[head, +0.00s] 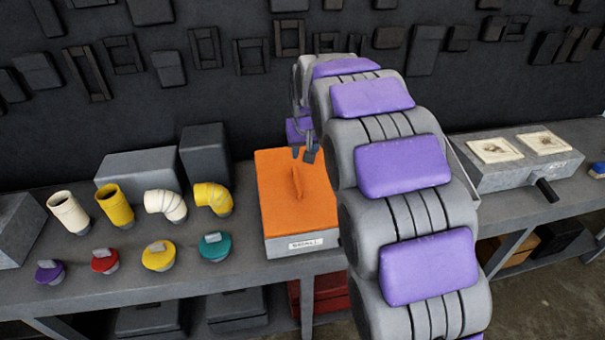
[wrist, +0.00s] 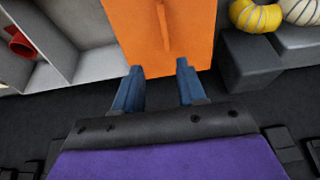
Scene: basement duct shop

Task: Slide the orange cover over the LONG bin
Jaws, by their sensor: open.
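The orange cover (head: 292,190) lies over a grey box with a white label (head: 306,243); the label is too small to read surely. A raised ridge handle (head: 297,183) runs along its middle. My gripper (head: 304,155) is at the cover's back edge. In the wrist view my gripper (wrist: 158,72) has its blue fingers apart and nothing between them, with the orange cover (wrist: 190,40) and its ridge just ahead. Beside the cover, a grey open bin with compartments (wrist: 78,35) shows in the wrist view; my arm mostly hides it in the head view. I cannot tell which bin is the long one.
Several pipe pieces, including a yellow elbow (head: 212,196), and several coloured caps, including a teal one (head: 214,245), stand left of the cover. Dark blocks (head: 205,152) stand behind them. A grey box with two pale plates (head: 515,165) is at right. A dark wall stands behind.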

